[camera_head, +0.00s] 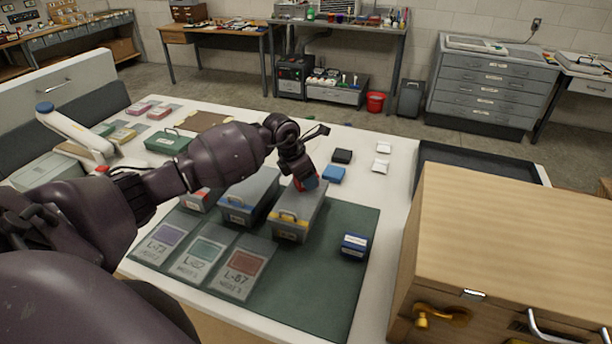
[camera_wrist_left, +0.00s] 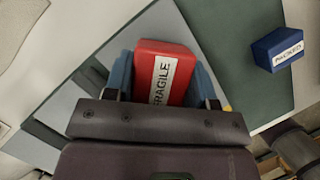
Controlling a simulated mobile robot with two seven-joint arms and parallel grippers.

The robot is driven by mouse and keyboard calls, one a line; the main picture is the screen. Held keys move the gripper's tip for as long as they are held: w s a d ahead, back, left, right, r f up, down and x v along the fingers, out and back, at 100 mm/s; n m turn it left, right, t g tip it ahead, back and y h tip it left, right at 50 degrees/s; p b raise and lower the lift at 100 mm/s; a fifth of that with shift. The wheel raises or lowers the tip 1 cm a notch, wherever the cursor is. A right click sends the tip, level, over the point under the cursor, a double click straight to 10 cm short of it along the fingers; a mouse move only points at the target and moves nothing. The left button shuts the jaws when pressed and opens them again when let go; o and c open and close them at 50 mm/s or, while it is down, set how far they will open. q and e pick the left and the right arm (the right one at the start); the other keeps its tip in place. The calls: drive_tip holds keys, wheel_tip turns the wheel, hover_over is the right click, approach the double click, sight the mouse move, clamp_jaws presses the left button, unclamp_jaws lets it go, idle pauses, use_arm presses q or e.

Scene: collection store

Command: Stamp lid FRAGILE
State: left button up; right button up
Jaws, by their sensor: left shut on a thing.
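My left gripper (camera_head: 306,180) is shut on the red stamp (camera_wrist_left: 165,72), whose white label reads FRAGILE. In the left wrist view the blue fingers grip the stamp on both sides. The stamp is over the lid of the right-hand grey box (camera_head: 295,215), which has a yellow handle and stands on the green mat (camera_head: 330,270). The stamp's lower face is hidden, so I cannot tell whether it touches the lid. My right gripper is not in view.
Another grey box (camera_head: 248,196) stands just left. A blue stamp (camera_head: 354,246) marked PACKED in the left wrist view (camera_wrist_left: 277,48) sits on the mat's right side. Labelled cards (camera_head: 242,272) lie in front. A tall wooden cabinet (camera_head: 510,230) blocks the right.

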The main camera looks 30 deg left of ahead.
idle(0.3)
use_arm(q)
drive_tip(key=shift+f, duration=0.2)
drive_tip(key=shift+f, duration=0.15)
drive_tip(key=shift+b, duration=0.3)
drive_tip(key=shift+f, duration=0.1)
drive_tip(key=shift+f, duration=0.1)
idle(0.4)
